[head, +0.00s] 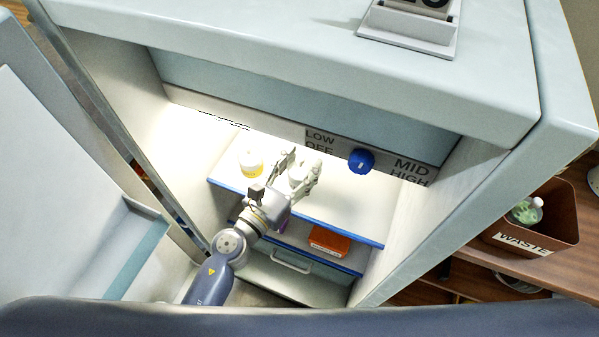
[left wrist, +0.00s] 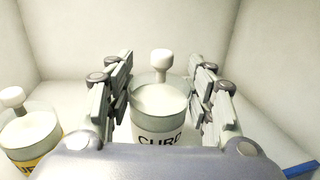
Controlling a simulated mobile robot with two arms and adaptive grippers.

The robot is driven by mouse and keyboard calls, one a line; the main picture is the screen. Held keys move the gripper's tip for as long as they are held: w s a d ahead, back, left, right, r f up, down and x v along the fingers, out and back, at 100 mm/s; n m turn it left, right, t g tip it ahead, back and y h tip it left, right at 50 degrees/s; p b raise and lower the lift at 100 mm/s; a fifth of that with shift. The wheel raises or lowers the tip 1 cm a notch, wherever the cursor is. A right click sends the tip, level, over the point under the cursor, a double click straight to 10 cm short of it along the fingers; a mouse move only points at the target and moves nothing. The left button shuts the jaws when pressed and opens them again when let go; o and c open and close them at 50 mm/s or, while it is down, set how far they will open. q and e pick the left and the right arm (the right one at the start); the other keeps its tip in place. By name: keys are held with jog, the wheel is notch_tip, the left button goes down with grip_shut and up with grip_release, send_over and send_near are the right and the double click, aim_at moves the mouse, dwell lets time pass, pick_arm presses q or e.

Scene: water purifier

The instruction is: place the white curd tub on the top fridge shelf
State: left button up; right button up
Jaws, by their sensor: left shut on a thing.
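The white curd tub (left wrist: 160,104), labelled CURD and with a white knob on its lid, sits between the fingers of my left gripper (left wrist: 160,100). In the head view my left gripper (head: 302,173) reaches into the fridge over the top shelf (head: 345,215) and is shut on the tub (head: 298,174). The top shelf is white with a blue front edge. Whether the tub's base touches the shelf is hidden. My right gripper is not in view.
A yellow-labelled tub (head: 250,163) stands on the top shelf, left of my gripper; it also shows in the left wrist view (left wrist: 28,132). A blue knob (head: 361,160) is on the back panel. An orange box (head: 330,242) is on a lower shelf. The top shelf's right part is clear.

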aim_at(293, 184)
pick_arm(q)
jog(key=shift+f+b, duration=0.3)
jog(key=shift+f, duration=0.05)
notch_tip(293, 184, down, 3)
jog(key=shift+r+b, duration=0.1)
jog(key=shift+b, duration=0.85)
jog(key=o, duration=1.2)
